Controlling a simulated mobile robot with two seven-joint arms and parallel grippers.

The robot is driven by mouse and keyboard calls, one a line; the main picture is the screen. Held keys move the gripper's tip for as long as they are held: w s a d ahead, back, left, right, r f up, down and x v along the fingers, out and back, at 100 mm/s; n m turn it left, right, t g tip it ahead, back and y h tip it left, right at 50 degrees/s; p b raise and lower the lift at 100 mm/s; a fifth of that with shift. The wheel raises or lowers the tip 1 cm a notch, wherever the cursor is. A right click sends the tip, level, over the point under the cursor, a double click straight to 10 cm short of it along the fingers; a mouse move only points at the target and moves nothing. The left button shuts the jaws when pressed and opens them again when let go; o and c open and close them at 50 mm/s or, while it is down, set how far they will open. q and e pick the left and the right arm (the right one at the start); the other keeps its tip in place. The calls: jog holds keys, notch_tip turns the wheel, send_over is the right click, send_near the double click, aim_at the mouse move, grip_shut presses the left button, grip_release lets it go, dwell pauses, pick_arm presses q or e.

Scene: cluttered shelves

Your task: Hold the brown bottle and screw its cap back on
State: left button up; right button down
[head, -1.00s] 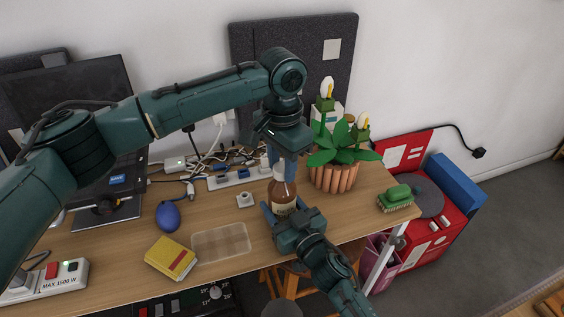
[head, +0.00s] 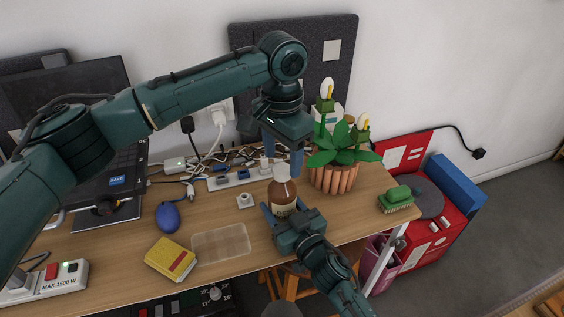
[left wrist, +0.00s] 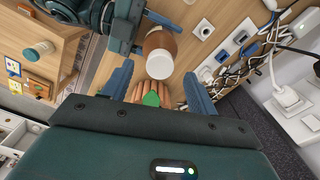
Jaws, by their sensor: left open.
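The brown bottle (head: 284,197) stands upright near the desk's front edge, with a white cap (head: 281,172) on top. My right gripper (head: 283,211) comes from the front with its fingers around the bottle's lower body. My left gripper (head: 282,160) is open and empty, pointing down just above and behind the cap, with a finger on either side. In the left wrist view the cap (left wrist: 160,65) sits on the bottle (left wrist: 160,42), beyond the open fingers and clear of them. How tightly the cap sits cannot be seen.
A plant in a terracotta pot (head: 334,176) stands close at the right. Power strips and tangled cables (head: 232,177) lie behind. A clear tray (head: 221,241), yellow book (head: 171,258) and blue bulb (head: 167,217) lie to the left. A green brush (head: 396,198) lies at the right.

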pick_arm(q)
notch_tip(320, 180, up, 9)
jog(key=shift+r, duration=0.2)
pick_arm(e)
jog(key=shift+c, duration=2.2)
grip_release()
pick_arm(q)
jog(key=shift+r, duration=0.2)
pick_arm(e)
jog(key=v, duration=1.3)
